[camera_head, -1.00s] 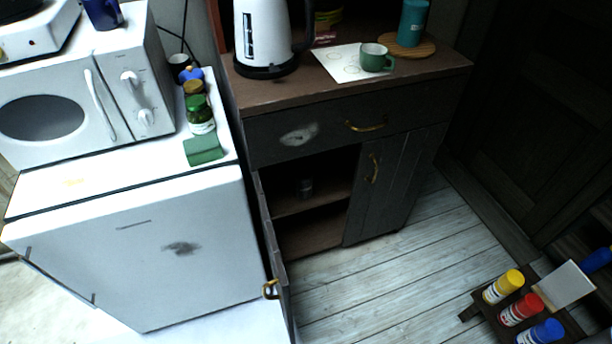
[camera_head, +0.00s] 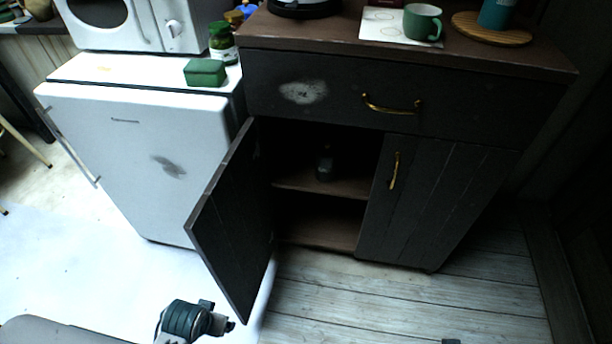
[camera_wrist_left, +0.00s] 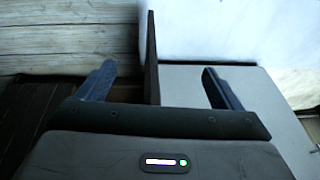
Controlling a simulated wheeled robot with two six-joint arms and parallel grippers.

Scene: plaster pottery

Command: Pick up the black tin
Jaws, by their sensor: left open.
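A small dark container (camera_head: 325,168), possibly the black tin, stands on the upper shelf inside the open left half of the dark cabinet. The shade there hides its details. My left gripper (camera_wrist_left: 163,82) is open, with its two fingers wide apart in the left wrist view. The edge of the open cabinet door (camera_wrist_left: 151,55) shows between the fingers there; I cannot tell whether it touches. In the head view my left arm is low at the left, in front of the open door (camera_head: 232,225), well short of the container. My right gripper is not clearly visible.
The cabinet's right door (camera_head: 420,200) and drawer (camera_head: 335,95) are shut. A white fridge (camera_head: 140,150) stands to the left with a green box (camera_head: 205,72) on top. A green mug (camera_head: 422,22) is on the cabinet top. The plank floor (camera_head: 400,300) in front is clear.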

